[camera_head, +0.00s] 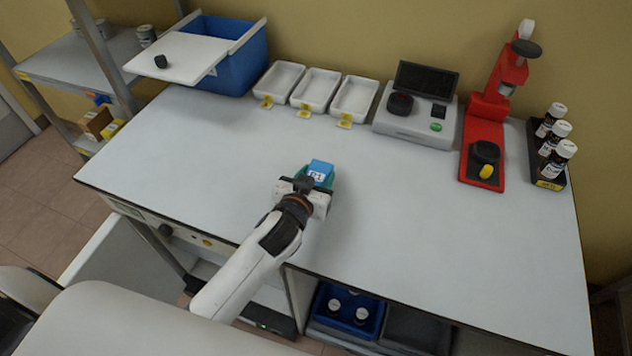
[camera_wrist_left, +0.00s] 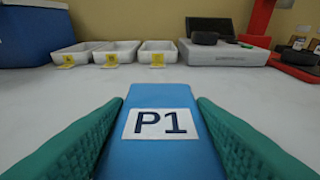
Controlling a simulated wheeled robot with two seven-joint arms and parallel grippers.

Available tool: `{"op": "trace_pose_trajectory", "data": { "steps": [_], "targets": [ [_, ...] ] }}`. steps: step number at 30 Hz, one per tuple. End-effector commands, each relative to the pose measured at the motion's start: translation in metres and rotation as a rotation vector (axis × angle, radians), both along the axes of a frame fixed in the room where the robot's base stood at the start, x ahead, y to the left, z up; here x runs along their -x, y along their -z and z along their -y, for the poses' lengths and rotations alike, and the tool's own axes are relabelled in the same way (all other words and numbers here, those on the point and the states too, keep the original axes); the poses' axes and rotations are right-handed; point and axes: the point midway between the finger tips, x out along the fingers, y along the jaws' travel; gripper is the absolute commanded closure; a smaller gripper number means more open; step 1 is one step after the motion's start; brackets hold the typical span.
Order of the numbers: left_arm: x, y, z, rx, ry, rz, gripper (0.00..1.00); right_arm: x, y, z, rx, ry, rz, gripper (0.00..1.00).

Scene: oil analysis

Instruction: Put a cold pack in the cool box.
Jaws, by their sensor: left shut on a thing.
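A blue cold pack (camera_head: 321,168) with a white label is in my left gripper (camera_head: 312,184), over the middle of the white table. In the left wrist view the cold pack (camera_wrist_left: 160,150) reads "P1" and sits between the two green fingers, which are shut on it. The blue cool box (camera_head: 232,65) stands at the table's back left. Its white lid (camera_head: 185,54), with a dark knob, lies aslant across the front left of the box, and the inside is mostly hidden. In the left wrist view part of the box (camera_wrist_left: 35,35) shows at the upper left. My right gripper is not in view.
Several white trays (camera_head: 316,86) with yellow tags stand right of the box. Further right are a grey device (camera_head: 415,118), a red stand (camera_head: 484,135) and a rack (camera_head: 547,170) of bottles. The table (camera_head: 210,145) is clear between the gripper and box. A shelf (camera_head: 75,62) stands left.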

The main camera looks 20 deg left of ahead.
Motion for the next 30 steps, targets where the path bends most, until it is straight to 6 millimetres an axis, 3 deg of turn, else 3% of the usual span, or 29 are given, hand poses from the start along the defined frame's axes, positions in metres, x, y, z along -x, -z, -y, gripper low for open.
{"op": "trace_pose_trajectory", "data": {
  "steps": [5, 16, 17, 21, 30],
  "targets": [
    [0.000, 0.021, 0.000, 0.000, -0.001, 0.000, 0.77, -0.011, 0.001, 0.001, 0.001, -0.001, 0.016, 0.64],
    [0.000, 0.026, 0.000, 0.001, 0.000, 0.002, 0.77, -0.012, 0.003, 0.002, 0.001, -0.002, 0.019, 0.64],
    [0.000, 0.026, 0.000, 0.000, 0.000, 0.000, 0.49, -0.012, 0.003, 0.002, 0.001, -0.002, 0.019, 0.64],
    [0.000, 0.025, 0.000, 0.000, 0.000, 0.000, 0.28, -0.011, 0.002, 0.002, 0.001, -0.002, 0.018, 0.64],
    [0.000, 0.022, 0.000, 0.000, 0.000, 0.001, 0.28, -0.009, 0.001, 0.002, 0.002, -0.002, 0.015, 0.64]
  ]
}}
